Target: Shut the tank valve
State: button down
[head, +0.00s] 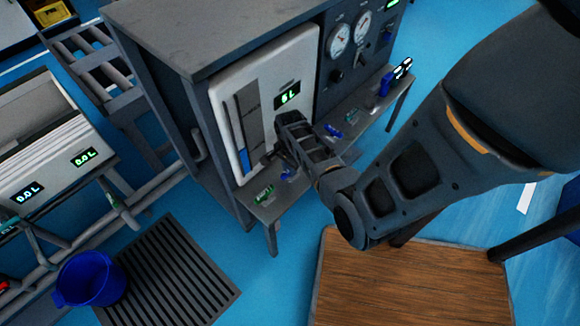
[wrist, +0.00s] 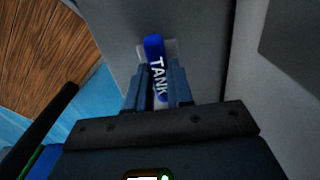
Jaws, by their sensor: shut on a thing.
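The blue tank valve handle (wrist: 155,50), marked TANK in white, lies between the fingers of my gripper (wrist: 160,82) in the wrist view. My gripper is shut on it, and the fingers hide part of its sides. In the head view my gripper (head: 277,156) reaches down to the narrow ledge in front of the white tank panel (head: 293,62). The panel has a blue level bar (head: 243,150) and a green display (head: 288,95) that seems to read 6 L. The arm and gripper partly hide the ledge there.
A green handle (head: 263,194) and another blue handle (head: 333,131) sit along the same ledge. Gauges (head: 340,40) are on the dark panel at right. A blue bucket (head: 90,278), a floor grate (head: 170,275) and a wooden top (head: 410,285) are in front.

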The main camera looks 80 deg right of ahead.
jog(key=c, duration=1)
grip_release()
jog(key=shift+r, duration=0.1)
notch_tip(320, 180, up, 8)
jog(key=shift+f+p, duration=0.2)
jog(key=shift+p, duration=0.8)
